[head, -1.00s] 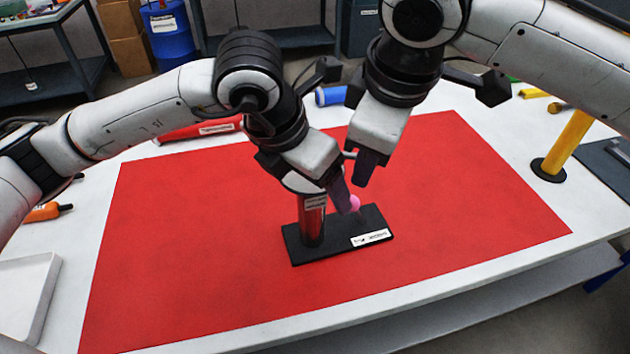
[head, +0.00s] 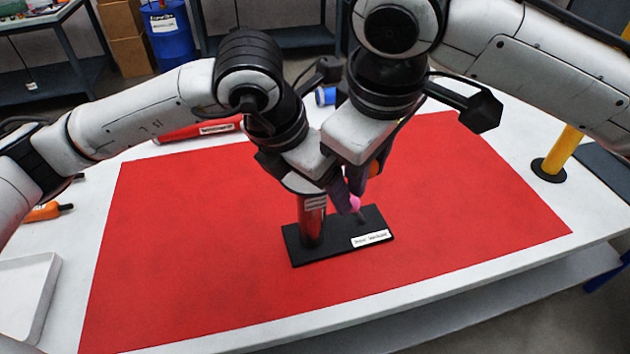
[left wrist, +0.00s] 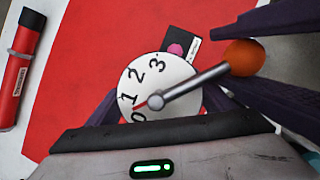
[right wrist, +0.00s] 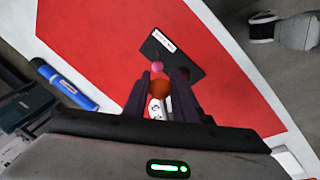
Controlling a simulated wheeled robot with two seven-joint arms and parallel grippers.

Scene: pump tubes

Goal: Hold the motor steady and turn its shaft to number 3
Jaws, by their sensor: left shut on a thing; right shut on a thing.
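The motor (head: 312,222) is a red cylinder standing upright on a black base plate (head: 335,252) on the red mat. In the left wrist view its white dial (left wrist: 183,73) shows the digits 0, 1, 2 and 3, with a short red mark near 0 and 1. A grey crank arm (left wrist: 195,83) runs from the hub to an orange knob (left wrist: 243,57). My left gripper (head: 338,192) is shut on the motor body below the dial. My right gripper (right wrist: 158,78) is shut on the orange knob, which also shows in the right wrist view (right wrist: 160,99). The head view mostly hides the dial.
A pink ball (left wrist: 175,49) is at the base plate. The red mat (head: 180,260) around it is clear. A yellow post (head: 565,150) stands at the right, a white tray (head: 40,300) at the front left, and a blue cylinder (right wrist: 68,88) beyond the mat. My arms are close together.

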